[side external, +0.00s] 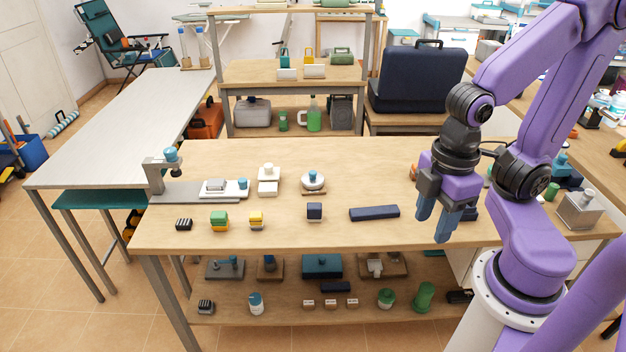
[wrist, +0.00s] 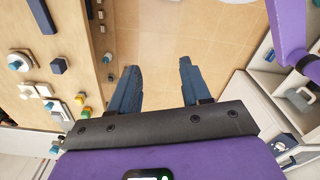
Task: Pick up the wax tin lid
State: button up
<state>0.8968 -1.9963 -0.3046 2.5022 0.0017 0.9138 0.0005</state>
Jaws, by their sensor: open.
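I cannot tell for sure which item is the wax tin lid. A round pale piece with a blue knob (side external: 313,179) sits on a small wooden base at the middle of the bench and may be it. It seems to show at the left edge of the wrist view (wrist: 18,63). My gripper (side external: 433,224) is open and empty, with blue fingers pointing down, above the right part of the bench in the side view. In the wrist view the fingers (wrist: 158,68) are apart with only tiled floor between them, and the bench lies to their left.
On the wooden bench (side external: 360,154) are a long navy bar (side external: 374,213), a navy block (side external: 314,212), yellow and green blocks (side external: 219,221), white blocks (side external: 268,187) and a grey press-like stand (side external: 165,180). A lower shelf holds several items. The bench's middle back is clear.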

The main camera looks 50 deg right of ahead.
jog(key=o, duration=0.8)
jog(key=w+a+f+n+t+h, duration=0.1)
jog(key=w+a+n+h, duration=0.2)
jog(key=w, duration=2.5)
jog(key=n+h, duration=0.2)
jog(key=n, duration=0.3)
send_over(313, 172)
jog(key=s+a, duration=0.2)
jog(key=a, duration=0.5)
notch_tip(313, 172, down, 8)
jog(key=x, duration=1.2)
jog(key=shift+w+d+r, duration=0.1)
jog(key=shift+w+d, duration=0.05)
jog(key=shift+x, duration=2.8)
